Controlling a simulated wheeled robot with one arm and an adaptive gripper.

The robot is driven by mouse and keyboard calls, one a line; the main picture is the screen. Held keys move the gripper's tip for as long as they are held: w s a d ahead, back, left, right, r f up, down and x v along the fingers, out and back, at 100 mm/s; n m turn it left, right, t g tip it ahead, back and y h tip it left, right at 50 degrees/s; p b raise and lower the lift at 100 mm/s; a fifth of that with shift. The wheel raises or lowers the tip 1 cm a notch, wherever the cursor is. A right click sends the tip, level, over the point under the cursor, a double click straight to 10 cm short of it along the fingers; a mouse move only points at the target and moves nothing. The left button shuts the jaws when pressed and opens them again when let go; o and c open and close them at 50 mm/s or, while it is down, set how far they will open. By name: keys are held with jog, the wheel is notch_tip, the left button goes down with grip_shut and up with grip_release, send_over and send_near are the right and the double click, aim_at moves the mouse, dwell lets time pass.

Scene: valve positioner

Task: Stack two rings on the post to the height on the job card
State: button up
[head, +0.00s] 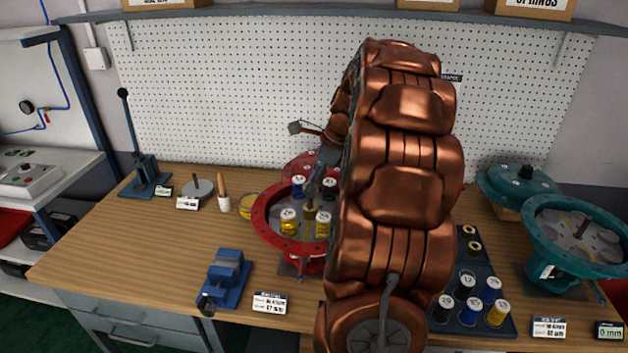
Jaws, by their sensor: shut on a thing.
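My gripper (316,190) points down over the open red housing (265,225) at the middle of the bench. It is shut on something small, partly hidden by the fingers. A brass-coloured piece (310,212) shows just below the fingertips; I cannot tell whether it is a ring or touches a post. A grey disc with an upright post (197,187) stands at the left. Dark pieces with brass tops (470,232) sit at the back of the tray. White cards lie in front of the vise (269,302) and at the right (548,327); their small print is hard to read.
Yellow (289,223) and blue (298,187) numbered cylinders stand in the red housing. A dark tray (474,278) holds more numbered cylinders. A blue vise (227,278), a lever press (146,170) and teal housings (575,235) stand around. My arm hides the middle right. Bare wood lies front left.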

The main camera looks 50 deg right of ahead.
aim_at(314, 207)
jog(key=shift+f+b, duration=0.4)
jog(key=shift+f, duration=1.8)
jog(key=o, duration=1.2)
jog(key=shift+o, duration=0.2)
jog(key=v, duration=1.2)
